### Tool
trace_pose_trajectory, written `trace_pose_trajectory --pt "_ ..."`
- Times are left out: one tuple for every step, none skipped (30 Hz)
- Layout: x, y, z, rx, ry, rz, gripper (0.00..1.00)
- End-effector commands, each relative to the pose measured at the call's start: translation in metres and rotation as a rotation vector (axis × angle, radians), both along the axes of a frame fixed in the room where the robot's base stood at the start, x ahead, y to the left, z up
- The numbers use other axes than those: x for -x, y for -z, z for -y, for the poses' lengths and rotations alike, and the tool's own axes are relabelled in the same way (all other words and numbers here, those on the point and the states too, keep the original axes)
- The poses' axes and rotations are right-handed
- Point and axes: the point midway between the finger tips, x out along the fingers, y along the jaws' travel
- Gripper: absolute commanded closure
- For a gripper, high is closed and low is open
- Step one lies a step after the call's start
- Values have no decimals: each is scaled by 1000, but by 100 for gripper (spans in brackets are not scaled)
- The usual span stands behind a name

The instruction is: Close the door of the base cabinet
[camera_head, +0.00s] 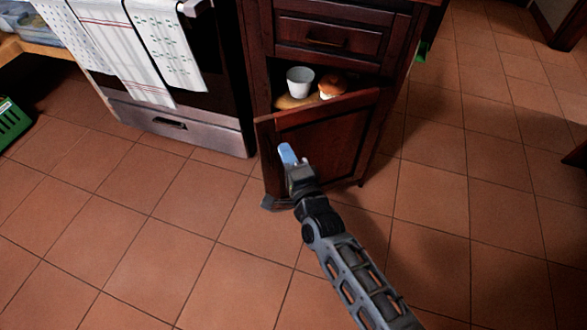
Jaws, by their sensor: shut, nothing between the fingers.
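The base cabinet (392,75) is dark wood with a drawer above its door. The cabinet door (335,135) stands partly open, hinged on the right, with its free edge out at the left. Through the gap above the door I see a white cup (299,81) and a bun-like item (331,86) on a wooden board (292,102) inside. My gripper (287,153) is shut and empty. It appears in front of the door's outer face near its left edge; I cannot tell whether it touches.
An oven (205,80) with hanging towels (120,50) stands left of the cabinet. A green crate (12,122) is at the far left. The tiled floor (180,250) is clear in front and to the right.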

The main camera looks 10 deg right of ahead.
Motion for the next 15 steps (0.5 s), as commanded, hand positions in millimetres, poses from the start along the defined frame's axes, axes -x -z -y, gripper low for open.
trace_pose_trajectory --pt "-12 1 -2 0 1 2 100" --pt "-17 1 -3 0 1 2 100" --pt "-24 1 -4 0 1 2 100" --pt "-29 1 -5 0 1 2 100" --pt "-34 1 -6 0 1 2 100" --pt "-39 1 -6 0 1 1 100" --pt "-43 1 -7 0 1 1 100" --pt "-46 1 -8 0 1 1 100" --pt "-50 1 -8 0 1 0 100" --pt "-53 1 -9 0 1 0 100" --pt "-55 1 -9 1 1 0 100" --pt "-57 1 -10 1 1 0 100" --pt "-59 1 -10 1 0 -1 100" --pt "-60 1 -10 0 0 -1 100" --pt "-61 1 -10 0 0 -1 100"
